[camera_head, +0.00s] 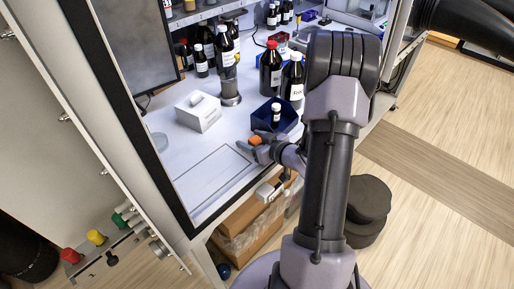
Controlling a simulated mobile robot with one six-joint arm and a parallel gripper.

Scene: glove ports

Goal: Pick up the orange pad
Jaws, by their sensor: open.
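The orange pad (255,140) is a small orange block low over the white work surface, just left of the blue bin. My gripper (249,145) is at the pad, with its fingers spread and a finger reaching left past it. The pad shows at the fingers, but I cannot tell whether it lies between them or just behind them. The pad's underside and its contact with the surface are hidden. My arm covers the area to the right of the gripper.
A dark blue bin (266,122) holding a small bottle stands close behind my gripper. A white box (198,112), a metal cylinder (230,92) and dark bottles (271,68) stand further back. A frame post (125,130) borders the left. The surface's front left is clear.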

